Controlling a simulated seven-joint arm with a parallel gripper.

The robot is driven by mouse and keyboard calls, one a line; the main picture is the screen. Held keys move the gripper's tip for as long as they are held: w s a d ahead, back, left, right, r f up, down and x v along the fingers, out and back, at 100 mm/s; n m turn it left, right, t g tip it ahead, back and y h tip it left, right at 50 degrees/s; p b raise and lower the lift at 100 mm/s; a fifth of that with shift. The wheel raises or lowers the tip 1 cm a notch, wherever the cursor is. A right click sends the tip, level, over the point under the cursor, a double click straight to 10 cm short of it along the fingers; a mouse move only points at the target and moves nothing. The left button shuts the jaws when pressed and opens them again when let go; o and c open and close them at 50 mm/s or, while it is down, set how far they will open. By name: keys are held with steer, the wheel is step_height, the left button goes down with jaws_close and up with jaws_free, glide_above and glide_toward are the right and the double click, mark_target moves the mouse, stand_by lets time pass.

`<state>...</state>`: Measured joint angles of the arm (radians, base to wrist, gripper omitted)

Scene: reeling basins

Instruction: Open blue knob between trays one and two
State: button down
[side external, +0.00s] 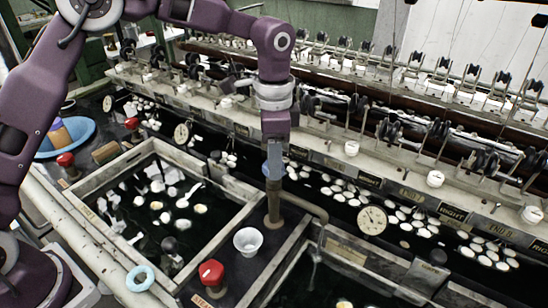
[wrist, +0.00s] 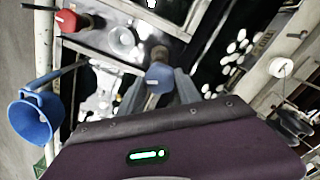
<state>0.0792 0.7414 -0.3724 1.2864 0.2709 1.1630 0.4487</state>
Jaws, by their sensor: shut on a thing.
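The blue knob (side external: 267,171) sits on top of a brown upright pipe between two dark water trays. The left tray (side external: 92,190) holds several pale cocoons, and the other tray (side external: 345,267) is cut off at the bottom right. My gripper (side external: 275,163) points straight down and is shut on the blue knob. In the wrist view, the blue knob (wrist: 159,76) shows between my two blue-grey fingers (wrist: 162,88). The fingers partly hide the knob, and I cannot tell how far it is turned.
A white cup (side external: 248,241) and a red knob (side external: 211,272) stand near the pipe. A round gauge (side external: 372,220) is to the right. The reeling machine (side external: 400,125) runs along the back. A blue basin (side external: 80,127) is far left.

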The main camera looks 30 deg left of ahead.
steer(key=shift+n, duration=0.6)
steer(key=c, duration=0.8)
jaws_free()
steer(key=shift+c, duration=0.2)
step_height(320, 180, up, 7)
steer(key=shift+r, duration=0.1)
